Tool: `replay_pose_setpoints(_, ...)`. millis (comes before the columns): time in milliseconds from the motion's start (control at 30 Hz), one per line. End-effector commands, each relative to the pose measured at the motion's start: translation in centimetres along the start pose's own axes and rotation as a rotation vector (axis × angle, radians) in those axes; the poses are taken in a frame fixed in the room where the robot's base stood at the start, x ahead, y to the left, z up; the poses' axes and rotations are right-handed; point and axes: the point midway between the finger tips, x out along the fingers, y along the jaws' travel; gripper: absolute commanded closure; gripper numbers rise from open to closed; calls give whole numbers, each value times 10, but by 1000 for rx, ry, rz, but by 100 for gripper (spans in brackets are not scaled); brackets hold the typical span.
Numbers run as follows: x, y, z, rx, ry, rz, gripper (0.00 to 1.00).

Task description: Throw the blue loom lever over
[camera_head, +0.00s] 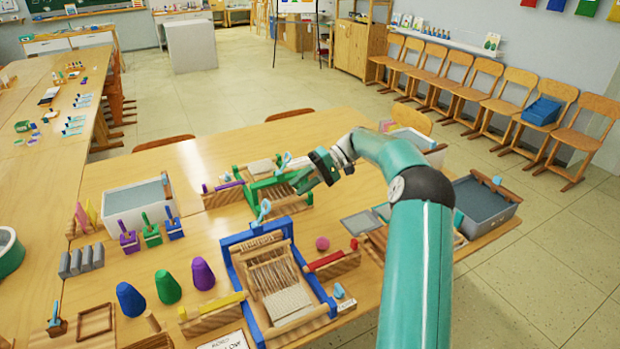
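The blue loom (235,275) stands on the near table, with pale warp threads and a woven patch inside its blue frame. Its light-blue lever (263,210) sticks up at the far end of the frame. My gripper (302,184) is above the table, to the right of and beyond this lever, apart from it. It is beside a green loom (262,190) and partly covers it. The gripper is small and dark here, and I cannot tell whether its fingers are open. I see nothing clearly held in it.
The green loom has its own light-blue lever (285,161). A pink ball (322,243) and a red-topped wooden block (330,262) lie right of the blue loom. Purple, green and blue cones (168,287) stand left. A grey tray (482,205) is at the right edge.

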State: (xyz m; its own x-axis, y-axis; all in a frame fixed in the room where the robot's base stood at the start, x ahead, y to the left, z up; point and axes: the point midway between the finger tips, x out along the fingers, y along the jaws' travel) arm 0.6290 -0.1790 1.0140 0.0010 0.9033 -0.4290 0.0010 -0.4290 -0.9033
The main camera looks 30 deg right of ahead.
Motion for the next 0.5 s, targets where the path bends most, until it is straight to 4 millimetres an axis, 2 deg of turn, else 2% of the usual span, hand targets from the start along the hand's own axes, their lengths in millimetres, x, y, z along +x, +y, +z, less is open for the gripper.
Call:
replay_pose_setpoints(100, -18, 1, 0, 0, 2, 0, 71)
replay_pose_setpoints(200, -26, 0, 0, 0, 1, 0, 71)
replay_pose_setpoints(500, -30, 0, 0, 1, 1, 0, 71)
